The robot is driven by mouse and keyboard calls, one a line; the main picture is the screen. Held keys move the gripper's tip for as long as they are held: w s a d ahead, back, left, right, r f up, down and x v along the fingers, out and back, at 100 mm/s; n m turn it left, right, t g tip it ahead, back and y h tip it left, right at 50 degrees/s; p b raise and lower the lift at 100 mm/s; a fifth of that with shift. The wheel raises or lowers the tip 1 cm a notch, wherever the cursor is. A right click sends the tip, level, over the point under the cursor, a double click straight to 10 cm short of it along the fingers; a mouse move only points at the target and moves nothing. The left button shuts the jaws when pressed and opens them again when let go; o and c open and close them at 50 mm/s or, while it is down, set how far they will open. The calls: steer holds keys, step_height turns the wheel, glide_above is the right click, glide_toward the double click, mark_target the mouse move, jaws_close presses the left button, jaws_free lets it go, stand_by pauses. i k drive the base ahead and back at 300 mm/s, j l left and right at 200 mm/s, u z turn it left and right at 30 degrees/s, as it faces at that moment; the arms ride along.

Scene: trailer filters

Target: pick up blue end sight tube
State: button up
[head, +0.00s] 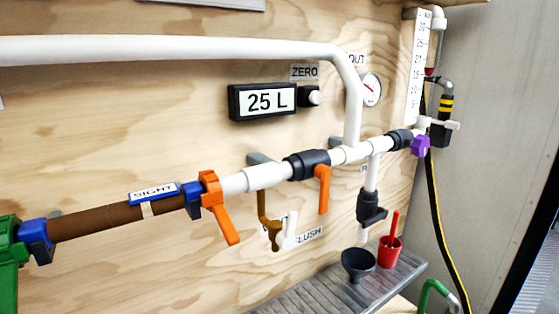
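The sight tube (98,219) is a brown cylinder in the left part of the head view. It runs slightly upward to the right, in line with the white pipe on the wooden wall. It has a blue end piece on its left (36,240) and another on its right (191,199). A blue-edged label reading "SIGHT" (153,193) is above it, and a pale band crosses it below the label. The left blue end meets a green part; the right one meets an orange collar with a handle (222,208). My gripper is not in view.
A green housing (10,262) is at the left edge. A second orange handle (323,188) hangs from a black valve to the right. A grey slatted shelf (355,292) holds a black funnel (358,264) and a red cup (389,249). Space in front of the tube looks clear.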

mark_target(142, 204)
steer(key=u, duration=1)
